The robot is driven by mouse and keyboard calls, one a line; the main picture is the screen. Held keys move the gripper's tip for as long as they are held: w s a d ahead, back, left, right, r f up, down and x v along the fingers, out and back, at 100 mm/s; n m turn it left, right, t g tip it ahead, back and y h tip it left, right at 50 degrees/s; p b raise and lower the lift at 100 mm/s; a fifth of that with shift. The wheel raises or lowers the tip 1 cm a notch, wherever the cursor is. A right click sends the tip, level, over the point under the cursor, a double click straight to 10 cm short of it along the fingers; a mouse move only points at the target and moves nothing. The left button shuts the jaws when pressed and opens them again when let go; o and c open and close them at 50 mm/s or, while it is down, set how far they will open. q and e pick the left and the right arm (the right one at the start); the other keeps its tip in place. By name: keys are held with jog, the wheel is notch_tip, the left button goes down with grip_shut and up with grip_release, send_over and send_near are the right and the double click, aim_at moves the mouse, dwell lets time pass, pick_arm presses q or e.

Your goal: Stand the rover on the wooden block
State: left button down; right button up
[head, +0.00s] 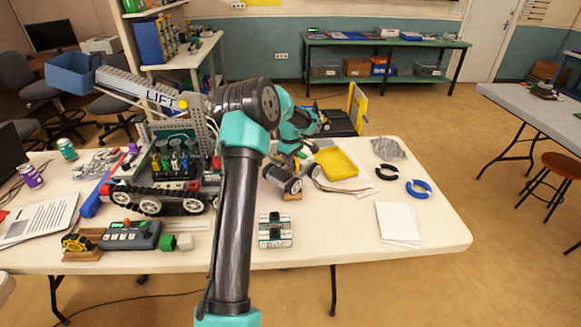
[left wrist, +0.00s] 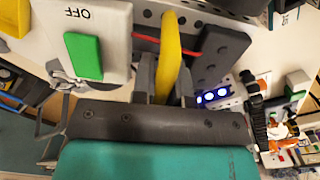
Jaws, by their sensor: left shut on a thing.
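The rover (head: 283,178) is a small dark body with pale-hubbed black wheels, near the table's middle. A tan wooden block (head: 292,197) shows just below it, mostly hidden; I cannot tell whether they touch. My left gripper (head: 296,150) is above the rover in the head view, its fingertips partly hidden. In the left wrist view my gripper (left wrist: 166,85) is shut on a yellow upright piece (left wrist: 169,45), seemingly the rover's handle, beside dark perforated plates (left wrist: 220,55) and lit blue-white lights (left wrist: 215,96). My right gripper is not in view.
A large tracked robot (head: 160,200) stands left of my arm. A yellow tray (head: 336,163), blue ring (head: 418,188), black ring (head: 386,172) and white papers (head: 397,223) lie to the right. The table's front right is clear.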

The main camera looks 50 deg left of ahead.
pick_arm(q)
jog(key=shift+w+a, duration=0.25)
jog(key=shift+f, duration=1.7)
jog(key=shift+f, duration=0.6)
jog(key=c, duration=1.1)
grip_release()
notch_tip(320, 180, up, 13)
jog(key=shift+s+r, duration=0.1)
jog(key=shift+s, duration=0.05)
